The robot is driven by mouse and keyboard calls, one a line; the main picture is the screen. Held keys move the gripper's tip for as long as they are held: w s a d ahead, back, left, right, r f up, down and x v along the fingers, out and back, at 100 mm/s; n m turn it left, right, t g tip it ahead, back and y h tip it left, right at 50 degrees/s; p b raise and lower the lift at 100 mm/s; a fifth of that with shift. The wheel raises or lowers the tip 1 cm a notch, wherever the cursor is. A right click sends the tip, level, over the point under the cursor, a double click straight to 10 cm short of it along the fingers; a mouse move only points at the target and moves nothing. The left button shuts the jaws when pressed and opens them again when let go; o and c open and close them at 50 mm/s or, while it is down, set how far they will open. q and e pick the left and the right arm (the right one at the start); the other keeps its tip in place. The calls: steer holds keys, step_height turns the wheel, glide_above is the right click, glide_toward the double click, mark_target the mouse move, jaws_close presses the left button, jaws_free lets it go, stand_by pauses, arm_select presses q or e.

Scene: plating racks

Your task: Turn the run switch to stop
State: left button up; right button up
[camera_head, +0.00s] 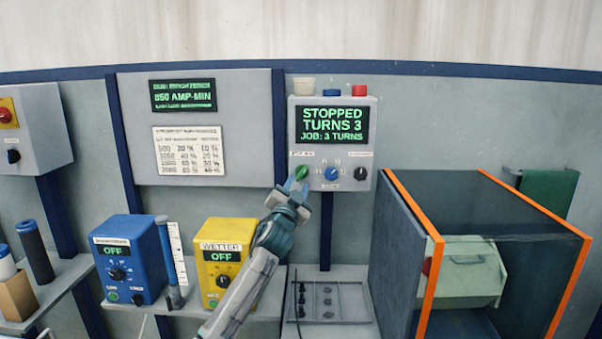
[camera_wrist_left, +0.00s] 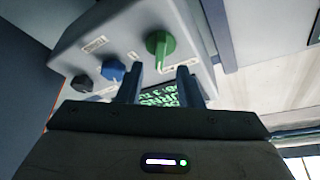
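The grey control box (camera_head: 362,112) has a lit green display (camera_head: 332,125) that reads STOPPED, TURNS 3, JOB: 3 TURNS. Below it sit a green knob (camera_head: 302,172), a blue knob (camera_head: 331,173) and a black knob (camera_head: 361,174). Their small labels are too blurred to read surely. My left gripper (camera_head: 297,186) is raised to the green knob. In the left wrist view its two fingers (camera_wrist_left: 158,76) stand apart, and the green knob (camera_wrist_left: 160,46) shows just beyond their tips, not clasped. My right gripper is out of view.
An orange-edged enclosure (camera_head: 437,250) with a pale drum stands to the right. A blue unit (camera_head: 128,258) and a yellow WETTER unit (camera_head: 228,255), both showing OFF, stand on the shelf to the left. A grey tray (camera_head: 350,303) lies below the box.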

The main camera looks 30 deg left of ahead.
mark_target(302, 174)
arm_select(q)
steer(key=shift+p+x, duration=0.5)
steer(key=shift+x, duration=1.65)
jaws_close()
